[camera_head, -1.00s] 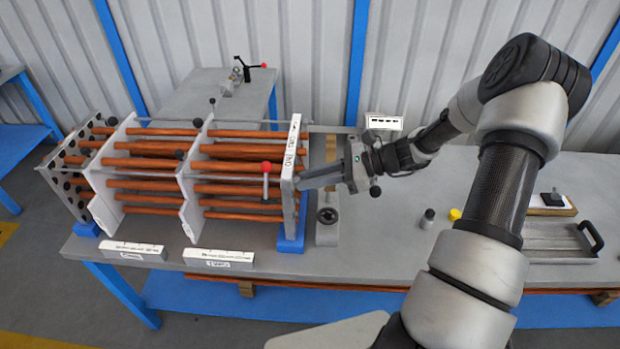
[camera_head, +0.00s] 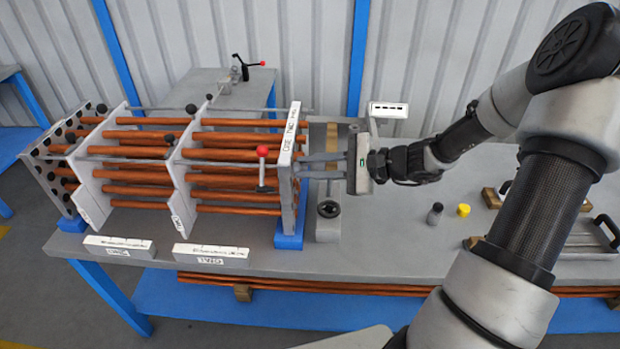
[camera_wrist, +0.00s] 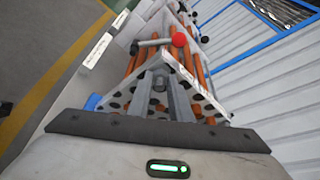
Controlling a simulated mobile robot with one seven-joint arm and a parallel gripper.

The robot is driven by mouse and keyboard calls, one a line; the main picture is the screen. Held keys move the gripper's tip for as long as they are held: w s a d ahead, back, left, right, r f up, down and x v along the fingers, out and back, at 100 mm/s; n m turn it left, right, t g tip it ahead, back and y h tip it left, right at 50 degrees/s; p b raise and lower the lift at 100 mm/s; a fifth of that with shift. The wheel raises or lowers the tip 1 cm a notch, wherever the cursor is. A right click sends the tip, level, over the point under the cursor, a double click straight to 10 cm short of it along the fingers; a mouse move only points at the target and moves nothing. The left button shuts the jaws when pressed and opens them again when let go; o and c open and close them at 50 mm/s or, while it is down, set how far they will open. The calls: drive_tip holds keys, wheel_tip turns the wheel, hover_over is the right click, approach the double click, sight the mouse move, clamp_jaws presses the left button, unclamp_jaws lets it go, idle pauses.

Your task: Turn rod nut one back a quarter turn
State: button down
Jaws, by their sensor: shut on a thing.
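The tube bundle (camera_head: 225,150) has long copper rods running through white plates and a pale end plate (camera_head: 287,175) at its right end. My gripper (camera_head: 300,166) reaches in from the right, with both fingertips at the outer face of this end plate. In the wrist view, the fingers (camera_wrist: 160,75) run forward and close together at the plate with holes (camera_wrist: 190,95). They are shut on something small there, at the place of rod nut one. The fingertips hide the nut itself, so its turn angle cannot be read.
A red-knobbed lever (camera_head: 263,152) stands in front of the end plate; its red knob (camera_wrist: 179,39) also shows in the wrist view.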

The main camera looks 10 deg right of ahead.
drive_tip(key=n+t+b, duration=0.1)
drive_tip(key=n+b, duration=0.2)
drive_tip(key=b, duration=0.2)
drive_tip(key=n+t+y+b, duration=0.1)
drive_tip(key=n+b, duration=0.2)
drive_tip(key=b, duration=0.3)
drive_tip(key=f+n+t+y+b, duration=0.1)
drive_tip(key=n+b, duration=0.2)
drive_tip(key=b, duration=0.3)
drive_tip(key=shift+s+a+t, duration=0.25)
drive_tip(key=shift+t, duration=0.15)
drive_tip(key=shift+r, duration=0.1)
drive_tip(key=c, duration=1.6)
unclamp_jaws()
drive_tip(key=shift+a, duration=0.15)
